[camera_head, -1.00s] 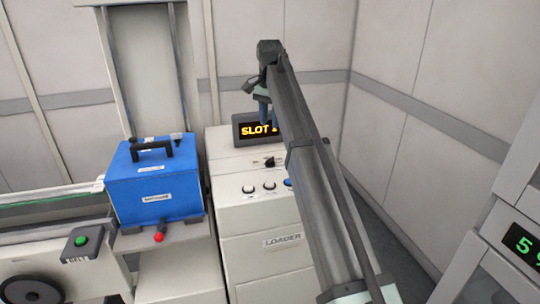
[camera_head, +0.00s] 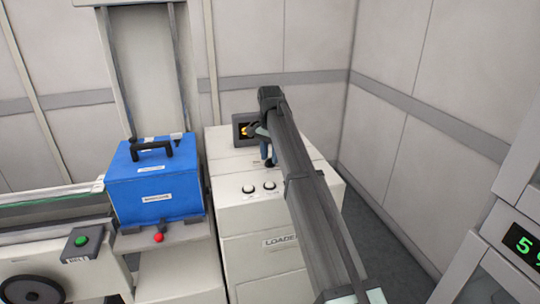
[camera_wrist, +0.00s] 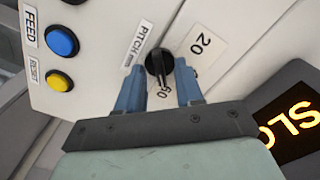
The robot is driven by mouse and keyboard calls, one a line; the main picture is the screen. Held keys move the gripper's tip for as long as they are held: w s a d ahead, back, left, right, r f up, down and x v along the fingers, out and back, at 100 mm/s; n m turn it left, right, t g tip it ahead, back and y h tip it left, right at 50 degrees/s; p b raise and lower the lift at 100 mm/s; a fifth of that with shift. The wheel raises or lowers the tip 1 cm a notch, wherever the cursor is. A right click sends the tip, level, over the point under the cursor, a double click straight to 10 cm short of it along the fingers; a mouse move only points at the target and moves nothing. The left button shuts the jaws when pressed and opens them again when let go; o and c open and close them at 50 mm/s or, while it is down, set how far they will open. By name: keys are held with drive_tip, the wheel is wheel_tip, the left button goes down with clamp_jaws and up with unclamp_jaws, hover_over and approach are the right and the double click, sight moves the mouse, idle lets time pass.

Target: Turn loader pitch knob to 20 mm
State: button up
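The black pitch knob (camera_wrist: 158,65) sits on the loader's white top panel in the wrist view, beside a label reading PITCH mm. A 20 mark (camera_wrist: 203,43) is printed to its upper right. In the head view my gripper (camera_head: 268,156) is over the loader (camera_head: 265,215), and the arm largely hides the knob.
A blue FEED button (camera_wrist: 62,41) and a yellow RESET button (camera_wrist: 59,81) are left of the knob in the wrist view. The lit display (camera_head: 240,128) stands behind my gripper, partly covered. A blue box (camera_head: 155,185) stands left of the loader.

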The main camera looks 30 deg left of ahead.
drive_tip(key=shift+f, duration=0.15)
clamp_jaws()
idle(0.4)
